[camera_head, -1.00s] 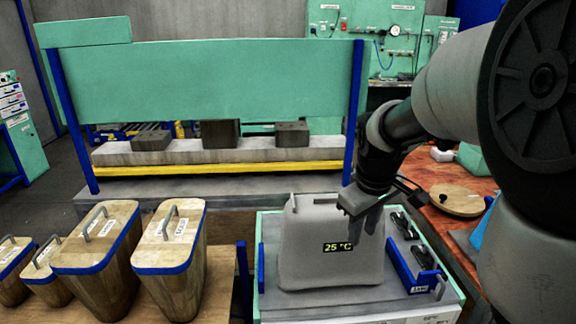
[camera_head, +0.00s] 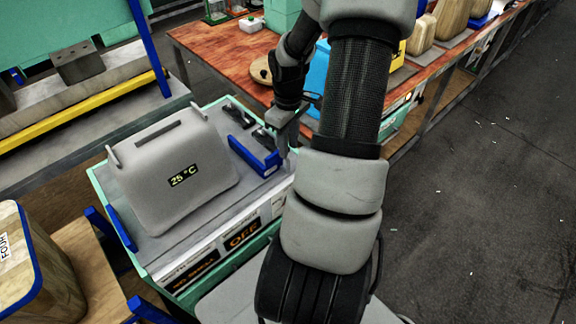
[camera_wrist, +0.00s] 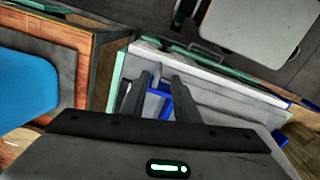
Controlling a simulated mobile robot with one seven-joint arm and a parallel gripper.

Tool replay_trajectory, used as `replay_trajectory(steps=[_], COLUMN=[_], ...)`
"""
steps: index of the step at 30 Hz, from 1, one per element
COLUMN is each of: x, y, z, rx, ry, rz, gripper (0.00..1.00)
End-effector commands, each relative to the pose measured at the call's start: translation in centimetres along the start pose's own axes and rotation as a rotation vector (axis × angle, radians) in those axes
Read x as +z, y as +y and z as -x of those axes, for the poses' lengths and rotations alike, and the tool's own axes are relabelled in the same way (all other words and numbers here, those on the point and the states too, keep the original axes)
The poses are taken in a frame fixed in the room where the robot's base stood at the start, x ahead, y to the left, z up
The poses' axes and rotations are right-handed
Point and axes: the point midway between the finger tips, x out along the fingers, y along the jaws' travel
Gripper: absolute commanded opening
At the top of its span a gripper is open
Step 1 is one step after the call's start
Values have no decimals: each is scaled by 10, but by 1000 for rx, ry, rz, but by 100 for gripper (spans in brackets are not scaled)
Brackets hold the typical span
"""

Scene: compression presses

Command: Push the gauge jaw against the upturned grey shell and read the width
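The upturned grey shell (camera_head: 165,195) stands on the gauge's grey bed, showing "25 °C". A blue fixed stop (camera_head: 122,228) stands by its left side. The blue gauge jaw (camera_head: 252,157) is to its right, with a narrow gap seen between them. My gripper (camera_head: 285,140) is low at the jaw's right end. In the wrist view my gripper (camera_wrist: 158,98) has its fingers apart, with a thin grey post, apparently the jaw's handle (camera_wrist: 157,74), between them. Contact cannot be told. Blue jaw parts (camera_wrist: 184,102) show behind the fingers. The front displays read "OFF" (camera_head: 242,234) and, less clearly, "NO SHELL" (camera_head: 192,271).
Black clips (camera_head: 240,114) lie on the bed behind the jaw. A reddish wooden table (camera_head: 215,45) with a round wooden lid (camera_head: 261,70) stands behind. A wooden block marked "FOUR" (camera_head: 40,270) is at the left.

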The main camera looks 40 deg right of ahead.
Motion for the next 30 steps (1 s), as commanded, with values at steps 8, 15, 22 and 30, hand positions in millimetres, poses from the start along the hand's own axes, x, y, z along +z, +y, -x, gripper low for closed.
replay_trajectory(steps=[8,15,22,30], x=[0,0,0,0], y=[-1,-1,0,0], z=[-62,-92,-99,-98], rx=[-3,-2,1,0], ry=[-1,-1,1,0], rz=[0,0,-1,-1], gripper=[28,28,28,11])
